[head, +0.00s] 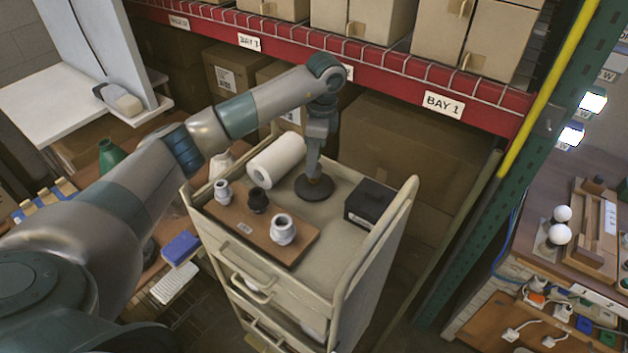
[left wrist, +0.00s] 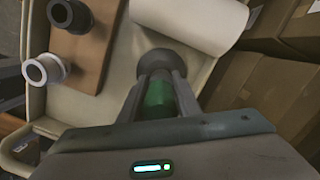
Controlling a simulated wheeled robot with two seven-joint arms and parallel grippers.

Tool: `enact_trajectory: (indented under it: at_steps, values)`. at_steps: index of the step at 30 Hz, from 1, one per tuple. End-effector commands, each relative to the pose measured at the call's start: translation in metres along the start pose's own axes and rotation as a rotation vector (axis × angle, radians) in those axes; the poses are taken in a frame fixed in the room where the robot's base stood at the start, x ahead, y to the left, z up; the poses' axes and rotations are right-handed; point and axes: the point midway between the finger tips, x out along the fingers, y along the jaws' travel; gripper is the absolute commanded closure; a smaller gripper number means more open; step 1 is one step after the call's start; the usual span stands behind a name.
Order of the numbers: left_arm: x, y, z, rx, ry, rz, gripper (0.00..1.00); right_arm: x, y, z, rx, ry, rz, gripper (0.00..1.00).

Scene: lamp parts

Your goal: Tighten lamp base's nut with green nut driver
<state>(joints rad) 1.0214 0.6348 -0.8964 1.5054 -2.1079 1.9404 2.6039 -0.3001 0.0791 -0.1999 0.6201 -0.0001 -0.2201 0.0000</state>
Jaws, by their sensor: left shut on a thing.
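The lamp base (head: 314,189) is a dark round disc on the cart top, between the white roll and the black box. My left gripper (head: 317,172) points down above its middle. In the left wrist view, my left gripper (left wrist: 160,98) is shut on the green nut driver (left wrist: 158,94). The driver's green part shows between the fingers, and the dark round base (left wrist: 166,63) lies just beyond its far end. The nut is hidden, so I cannot tell whether the driver touches it. My right gripper is not in view.
The cart (head: 345,255) has raised sides. On it are a white roll (head: 278,160), a black box (head: 370,203) and a brown board (head: 262,233) bearing two white lamp sockets and a black one (head: 258,200). A red shelf rack (head: 350,74) with cardboard boxes stands behind.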

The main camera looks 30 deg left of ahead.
Motion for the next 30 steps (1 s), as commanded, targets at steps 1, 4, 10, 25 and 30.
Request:
enact_trajectory:
  at_steps: [1,4,10,25,30]
  values:
    - [0.002,0.0,0.0,0.035,-0.001,-0.006,0.97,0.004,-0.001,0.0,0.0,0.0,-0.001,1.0]
    - [0.002,-0.001,0.0,0.109,0.0,-0.015,0.97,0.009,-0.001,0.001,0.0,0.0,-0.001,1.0]
    - [0.002,-0.001,0.0,0.249,0.0,-0.031,0.97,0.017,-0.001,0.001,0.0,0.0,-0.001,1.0]
    - [0.0,-0.002,0.0,0.333,0.001,-0.04,0.97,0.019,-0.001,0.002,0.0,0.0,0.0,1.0]
    - [0.0,-0.002,0.0,0.325,0.0,-0.039,0.97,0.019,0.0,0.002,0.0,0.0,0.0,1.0]
